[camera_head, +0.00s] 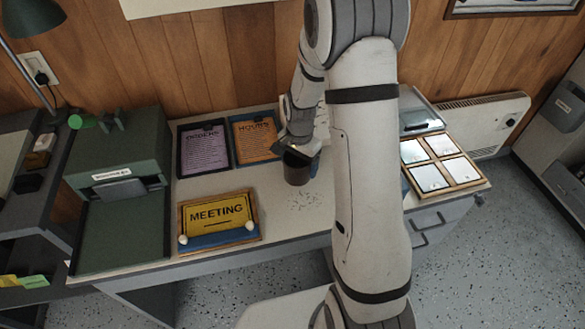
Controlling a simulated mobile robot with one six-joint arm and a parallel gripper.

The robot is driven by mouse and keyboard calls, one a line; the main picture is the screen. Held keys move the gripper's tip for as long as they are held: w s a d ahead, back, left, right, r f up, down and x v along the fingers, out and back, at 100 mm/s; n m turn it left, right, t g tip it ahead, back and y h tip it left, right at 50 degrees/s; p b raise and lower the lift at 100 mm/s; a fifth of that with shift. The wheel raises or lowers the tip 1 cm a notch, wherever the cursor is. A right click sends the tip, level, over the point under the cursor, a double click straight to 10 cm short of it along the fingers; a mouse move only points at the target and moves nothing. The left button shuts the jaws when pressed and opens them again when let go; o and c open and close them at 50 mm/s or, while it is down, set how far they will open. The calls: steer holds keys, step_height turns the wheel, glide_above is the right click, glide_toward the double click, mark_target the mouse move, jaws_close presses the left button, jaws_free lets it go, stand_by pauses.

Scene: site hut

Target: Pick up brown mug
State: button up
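The brown mug (297,174) stands upright on the desk (220,180), just left of my arm's large link. My gripper (298,149) is directly above the mug and points down at it, touching or overlapping its rim in the view. The fingertips are small and partly hidden, so I cannot tell whether they are open or closed, or whether they grip the rim. The mug's handle is not clearly visible.
A green machine (120,185) is at left. A board with white tiles (472,183) lies at right. Bare desk surrounds the mug's front.

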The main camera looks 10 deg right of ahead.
steer(key=c, duration=0.8)
